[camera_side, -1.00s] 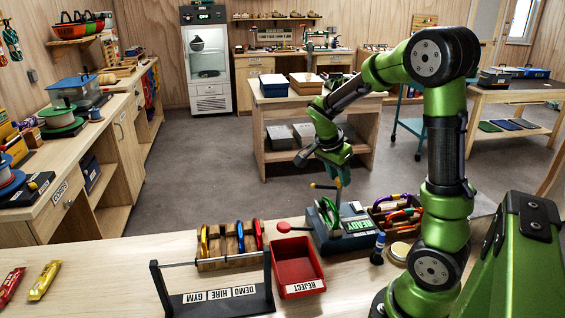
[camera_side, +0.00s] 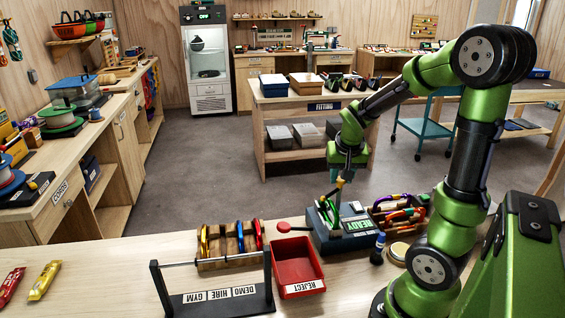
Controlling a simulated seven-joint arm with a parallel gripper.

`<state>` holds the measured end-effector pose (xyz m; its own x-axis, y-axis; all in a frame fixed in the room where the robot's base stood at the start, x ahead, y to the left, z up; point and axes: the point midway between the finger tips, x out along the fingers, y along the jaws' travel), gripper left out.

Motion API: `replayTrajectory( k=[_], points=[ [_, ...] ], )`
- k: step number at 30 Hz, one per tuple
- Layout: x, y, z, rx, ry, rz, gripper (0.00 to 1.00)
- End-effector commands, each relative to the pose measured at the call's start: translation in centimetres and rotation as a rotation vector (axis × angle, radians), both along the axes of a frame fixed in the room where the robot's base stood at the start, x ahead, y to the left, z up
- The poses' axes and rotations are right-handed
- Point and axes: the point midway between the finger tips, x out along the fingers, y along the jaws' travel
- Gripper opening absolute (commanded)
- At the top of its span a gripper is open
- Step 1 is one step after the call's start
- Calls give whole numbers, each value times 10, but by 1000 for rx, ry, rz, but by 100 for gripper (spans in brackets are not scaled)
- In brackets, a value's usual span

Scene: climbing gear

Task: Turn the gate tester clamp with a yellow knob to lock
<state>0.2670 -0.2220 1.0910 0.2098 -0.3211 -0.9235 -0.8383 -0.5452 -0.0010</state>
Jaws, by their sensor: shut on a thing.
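The gate tester (camera_side: 341,238) is a dark grey-blue box with a green READY display (camera_side: 349,225), standing on the bench right of the red tray. Its clamp handle with the yellow knob (camera_side: 340,182) rises from the top and now stands near upright. My gripper (camera_side: 339,180) points down over the tester and is shut on the yellow knob. The fingers partly hide the knob. A round red knob (camera_side: 283,227) sticks out at the tester's left side.
A red REJECT tray (camera_side: 297,272) stands left of the tester. A rack (camera_side: 215,300) labelled DEMO, HIRE and GYM is at front left. The bench's left part is mostly clear.

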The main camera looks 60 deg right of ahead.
Motion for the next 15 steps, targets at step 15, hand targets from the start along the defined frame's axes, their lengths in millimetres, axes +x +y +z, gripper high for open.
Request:
replayTrajectory(
  k=[15],
  points=[
    [-1,-1,1,1,-2,211,0]
  ],
)
